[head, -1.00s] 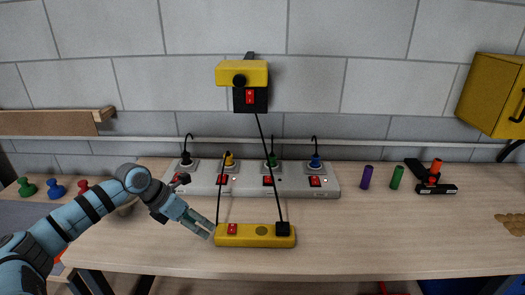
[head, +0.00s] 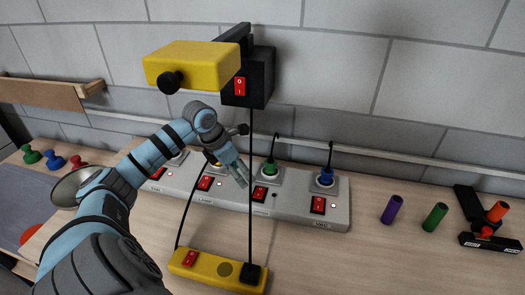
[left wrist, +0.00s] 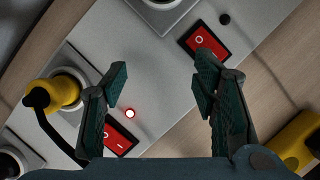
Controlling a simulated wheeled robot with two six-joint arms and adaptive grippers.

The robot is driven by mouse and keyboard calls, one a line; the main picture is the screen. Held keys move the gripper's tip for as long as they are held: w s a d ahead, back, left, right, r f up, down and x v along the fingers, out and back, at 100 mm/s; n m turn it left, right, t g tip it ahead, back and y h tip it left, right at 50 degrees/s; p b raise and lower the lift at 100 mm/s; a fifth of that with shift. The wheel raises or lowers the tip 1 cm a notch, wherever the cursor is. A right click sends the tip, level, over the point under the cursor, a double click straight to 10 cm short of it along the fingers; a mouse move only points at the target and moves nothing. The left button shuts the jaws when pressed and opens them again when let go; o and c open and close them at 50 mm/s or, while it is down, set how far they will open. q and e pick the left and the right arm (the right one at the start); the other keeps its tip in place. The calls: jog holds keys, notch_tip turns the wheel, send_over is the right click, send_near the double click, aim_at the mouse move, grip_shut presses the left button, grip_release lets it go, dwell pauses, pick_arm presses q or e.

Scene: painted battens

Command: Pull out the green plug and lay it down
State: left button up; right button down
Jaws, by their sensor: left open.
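The green plug (head: 269,168) stands in a socket of the grey power strip (head: 285,207), its black cord rising behind it. The yellow plug, partly hidden by my left gripper in the head view, shows at the left of the left wrist view (left wrist: 64,93) with its black cord. The blue plug (head: 325,178) stands in the socket to the right of the green one. My left gripper (head: 241,178) is open and empty over the strip, just left of the green plug. In the left wrist view its fingers (left wrist: 161,72) are spread with nothing between them. The green plug is not seen there.
A yellow box (head: 190,66) and a black switch box (head: 249,80) are up in front of the wall, with a cord down to a yellow bar (head: 212,270). Red switches (head: 259,194) line the strip.

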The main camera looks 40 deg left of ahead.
aim_at(270, 161)
pick_arm(q)
jog(key=w, duration=0.1)
jog(key=w+d, duration=0.1)
jog(key=w, duration=0.1)
jog(key=w+d+p, duration=0.1)
jog(key=shift+w+r, duration=0.25)
jog(key=shift+r, duration=0.15)
jog(key=w, duration=0.2)
jog(key=w+d+f, duration=0.1)
jog(key=w, duration=0.1)
jog(key=w+p, duration=0.1)
jog(key=shift+w+d+f, duration=0.2)
jog(key=shift+w+f, duration=0.15)
jog(key=shift+w, duration=0.05)
jog(key=shift+s+a, duration=0.15)
jog(key=shift+s, duration=0.1)
jog(key=shift+w+f, duration=0.1)
jog(key=c, duration=1.2)
jog(key=o, duration=0.4)
grip_shut()
jog(key=shift+r+p, duration=1.4)
jog(key=shift+r, duration=0.25)
